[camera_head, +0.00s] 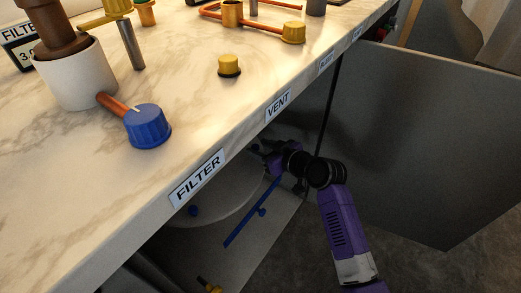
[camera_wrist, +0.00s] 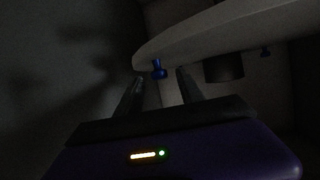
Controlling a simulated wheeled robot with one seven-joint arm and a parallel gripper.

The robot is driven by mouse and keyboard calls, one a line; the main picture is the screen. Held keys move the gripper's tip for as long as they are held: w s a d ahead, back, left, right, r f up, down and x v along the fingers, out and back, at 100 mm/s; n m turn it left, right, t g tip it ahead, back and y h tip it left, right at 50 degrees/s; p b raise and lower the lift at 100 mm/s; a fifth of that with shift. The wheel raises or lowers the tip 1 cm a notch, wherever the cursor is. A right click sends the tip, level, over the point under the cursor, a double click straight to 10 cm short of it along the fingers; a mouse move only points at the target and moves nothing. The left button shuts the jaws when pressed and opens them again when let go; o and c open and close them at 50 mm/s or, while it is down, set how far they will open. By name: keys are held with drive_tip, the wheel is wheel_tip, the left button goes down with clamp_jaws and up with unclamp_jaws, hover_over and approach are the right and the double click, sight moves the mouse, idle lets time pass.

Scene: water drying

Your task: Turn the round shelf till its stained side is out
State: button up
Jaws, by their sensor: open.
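The round shelf (camera_head: 222,200) is a pale disc under the marble counter, partly hidden by the counter edge. In the wrist view its rim (camera_wrist: 215,38) crosses the upper part. I see no clear stain on the visible part.
The marble counter (camera_head: 190,85) overhangs the shelf, with FILTER and VENT labels along its edge. A blue bar (camera_head: 252,212) lies below, beside my arm. A large grey panel (camera_head: 420,130) stands to the right. A dark cylinder (camera_wrist: 224,68) shows under the shelf.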

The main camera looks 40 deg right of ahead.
drive_tip(key=shift+w, duration=0.1)
clamp_jaws()
idle(1.4)
